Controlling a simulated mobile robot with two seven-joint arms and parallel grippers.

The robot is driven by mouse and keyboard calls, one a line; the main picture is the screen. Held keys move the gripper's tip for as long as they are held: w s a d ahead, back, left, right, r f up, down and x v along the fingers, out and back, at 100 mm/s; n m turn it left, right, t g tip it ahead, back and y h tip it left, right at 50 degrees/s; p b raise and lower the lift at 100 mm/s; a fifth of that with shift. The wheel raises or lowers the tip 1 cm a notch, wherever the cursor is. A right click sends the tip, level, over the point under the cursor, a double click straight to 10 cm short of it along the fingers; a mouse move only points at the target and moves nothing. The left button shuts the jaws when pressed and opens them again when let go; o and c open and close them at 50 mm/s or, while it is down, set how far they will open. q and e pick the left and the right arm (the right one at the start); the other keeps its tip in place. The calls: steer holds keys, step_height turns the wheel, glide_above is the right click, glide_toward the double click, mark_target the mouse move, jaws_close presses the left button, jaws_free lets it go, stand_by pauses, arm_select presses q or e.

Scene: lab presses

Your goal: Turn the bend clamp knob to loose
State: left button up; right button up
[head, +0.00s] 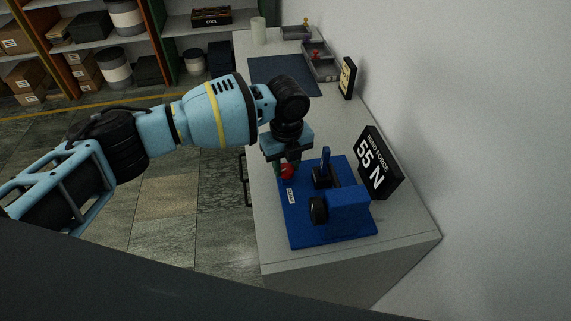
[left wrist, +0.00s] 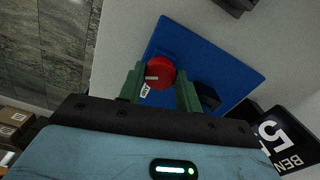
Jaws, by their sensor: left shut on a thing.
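The bend clamp knob is a red round knob (head: 287,172) at the back left of the blue bend rig (head: 305,233). In the left wrist view the knob (left wrist: 160,72) shows a pale pointer mark on its face, toward the picture's left. My left gripper (left wrist: 159,72) has its two green fingers on either side of the knob, shut on it. In the head view the left gripper (head: 286,168) comes down over the knob and partly hides it. My right gripper is not in view.
The rig carries an upright blue lever (head: 325,165) and a blue block (head: 348,208) with a black wheel (head: 318,211). A sign reading "BEND FORCE 55 N" (head: 372,165) stands behind it by the wall. A dark mat (head: 283,76) and grey bins (head: 320,67) lie farther along the bench.

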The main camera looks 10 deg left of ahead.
arm_select(q)
steer(key=n, duration=0.2)
steer(key=shift+r+n+p, duration=0.15)
steer(key=shift+n+p, duration=0.25)
steer(key=n, duration=0.3)
steer(key=shift+n, duration=0.3)
steer(key=n, duration=0.3)
steer(key=shift+n, duration=0.3)
steer(key=n, duration=0.4)
steer(key=shift+n, duration=0.3)
steer(key=n, duration=0.3)
steer(key=shift+n, duration=0.3)
steer(key=n, duration=0.4)
steer(key=shift+n, duration=0.3)
steer(key=n, duration=0.4)
steer(key=shift+n, duration=2.1)
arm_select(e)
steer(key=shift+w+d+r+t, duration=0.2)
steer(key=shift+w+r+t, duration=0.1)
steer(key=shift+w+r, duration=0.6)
